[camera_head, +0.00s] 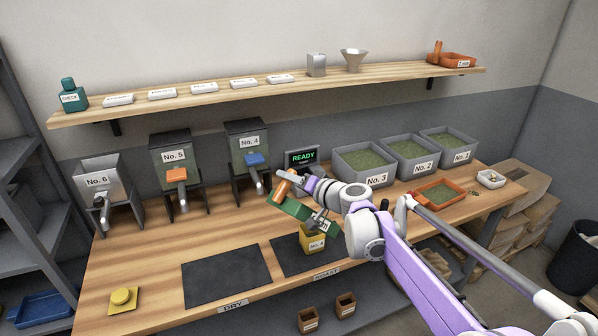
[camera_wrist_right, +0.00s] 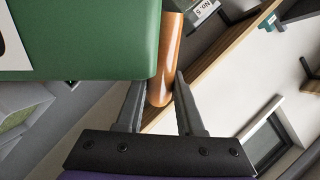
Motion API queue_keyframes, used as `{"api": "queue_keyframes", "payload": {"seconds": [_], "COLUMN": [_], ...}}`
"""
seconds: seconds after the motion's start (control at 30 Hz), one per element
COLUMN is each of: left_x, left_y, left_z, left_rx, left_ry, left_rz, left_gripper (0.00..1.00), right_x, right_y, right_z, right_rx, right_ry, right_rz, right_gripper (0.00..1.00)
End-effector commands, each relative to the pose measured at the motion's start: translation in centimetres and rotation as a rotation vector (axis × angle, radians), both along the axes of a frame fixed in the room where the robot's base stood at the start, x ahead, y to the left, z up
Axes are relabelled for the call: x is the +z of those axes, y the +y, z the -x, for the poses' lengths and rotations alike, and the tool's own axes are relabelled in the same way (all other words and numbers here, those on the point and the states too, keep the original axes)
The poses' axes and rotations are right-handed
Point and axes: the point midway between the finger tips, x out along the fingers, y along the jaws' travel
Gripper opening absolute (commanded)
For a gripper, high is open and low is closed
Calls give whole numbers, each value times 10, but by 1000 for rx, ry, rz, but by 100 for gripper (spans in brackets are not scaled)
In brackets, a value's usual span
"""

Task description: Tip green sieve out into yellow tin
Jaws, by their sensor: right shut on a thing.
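My right gripper (camera_head: 287,180) is shut on the brown handle (camera_wrist_right: 168,55) of the green sieve. The green sieve (camera_head: 293,209) is held in the air, tilted down toward the right, just above and partly in front of the yellow tin's opening. In the right wrist view the green sieve (camera_wrist_right: 90,40) fills the upper left. The yellow tin (camera_head: 304,240) stands upright on the dark mat (camera_head: 285,262) marked ROAST. What is in the sieve and the tin cannot be seen. My left gripper is not in view.
A second dark mat (camera_head: 226,277) marked DRY is bare. Grey bins of green beans (camera_head: 376,180) and an orange tray (camera_head: 438,206) stand at the right. Dispensers (camera_head: 174,160) line the back left, beside a READY display (camera_head: 302,158).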

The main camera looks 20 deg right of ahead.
Motion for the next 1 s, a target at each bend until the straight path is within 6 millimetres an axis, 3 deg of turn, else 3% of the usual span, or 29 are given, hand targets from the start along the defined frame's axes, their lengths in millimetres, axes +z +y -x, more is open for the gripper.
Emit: {"api": "queue_keyframes", "payload": {"seconds": [0.4,1.0], "left_x": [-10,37], "left_y": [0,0], "left_z": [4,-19], "left_rx": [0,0], "left_ry": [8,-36], "left_rz": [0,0], "left_gripper": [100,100], "right_x": [-27,-93], "right_y": [51,82], "right_z": [32,49], "right_rx": [2,-1], "right_ry": [-187,-425], "right_rz": [302,682], "right_gripper": [0,0]}}
